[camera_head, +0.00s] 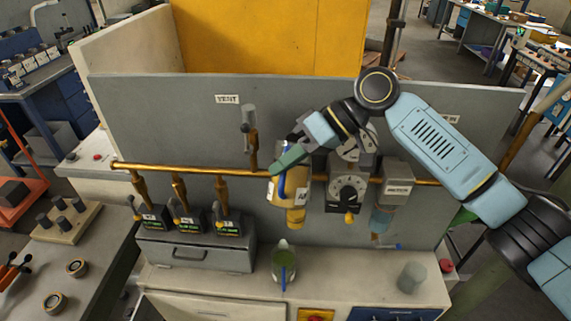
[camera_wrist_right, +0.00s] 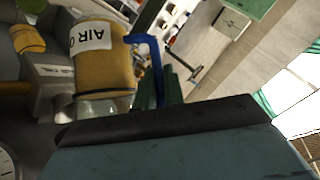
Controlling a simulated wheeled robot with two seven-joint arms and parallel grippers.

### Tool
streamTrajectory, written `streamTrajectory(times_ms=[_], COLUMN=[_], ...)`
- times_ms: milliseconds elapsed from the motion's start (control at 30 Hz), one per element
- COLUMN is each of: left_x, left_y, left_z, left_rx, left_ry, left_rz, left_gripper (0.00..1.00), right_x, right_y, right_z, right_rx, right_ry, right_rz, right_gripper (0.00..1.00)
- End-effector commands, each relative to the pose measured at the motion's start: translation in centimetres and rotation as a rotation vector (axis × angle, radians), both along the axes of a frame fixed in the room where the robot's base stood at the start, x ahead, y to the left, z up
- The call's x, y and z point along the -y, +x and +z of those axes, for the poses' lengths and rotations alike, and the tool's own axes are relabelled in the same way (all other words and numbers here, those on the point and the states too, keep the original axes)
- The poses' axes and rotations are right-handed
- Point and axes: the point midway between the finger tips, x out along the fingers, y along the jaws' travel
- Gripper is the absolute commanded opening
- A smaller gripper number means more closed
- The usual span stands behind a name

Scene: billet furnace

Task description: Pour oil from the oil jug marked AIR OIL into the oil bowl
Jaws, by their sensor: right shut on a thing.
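My right gripper (camera_head: 284,163) is shut on the blue handle of the oil jug (camera_head: 289,187). The jug is clear with amber oil inside. It is held roughly upright in front of the grey panel, near the brass pipe. In the right wrist view the jug (camera_wrist_right: 103,65) shows upside down, with part of its AIR OIL label readable. A small amber cylinder (camera_head: 296,216) shows just below the jug; I cannot tell whether it is the oil bowl. A clear vessel with green contents (camera_head: 284,265) stands lower on the bench. My left gripper is not in view.
The brass pipe (camera_head: 150,167) crosses the panel. A grey cylinder (camera_head: 411,278) stands on the bench at right.

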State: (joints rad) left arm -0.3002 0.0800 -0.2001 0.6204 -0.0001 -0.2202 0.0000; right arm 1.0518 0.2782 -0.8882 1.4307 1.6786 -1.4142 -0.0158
Motion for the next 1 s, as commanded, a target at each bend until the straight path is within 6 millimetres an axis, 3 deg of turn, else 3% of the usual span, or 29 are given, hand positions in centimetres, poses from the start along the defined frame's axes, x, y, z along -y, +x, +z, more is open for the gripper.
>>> streamTrajectory(times_ms=[367,1000], left_x=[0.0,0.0], left_y=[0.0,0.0], left_z=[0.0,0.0], left_rx=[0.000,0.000], left_ry=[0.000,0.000], left_rz=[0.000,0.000], left_gripper=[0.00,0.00], right_x=[0.0,0.0], right_y=[0.5,0.6], right_z=[1.5,1.6], right_rx=[-0.103,-0.113], right_ry=[0.020,0.021], right_rz=[0.001,0.001], right_gripper=[0.00,0.00])
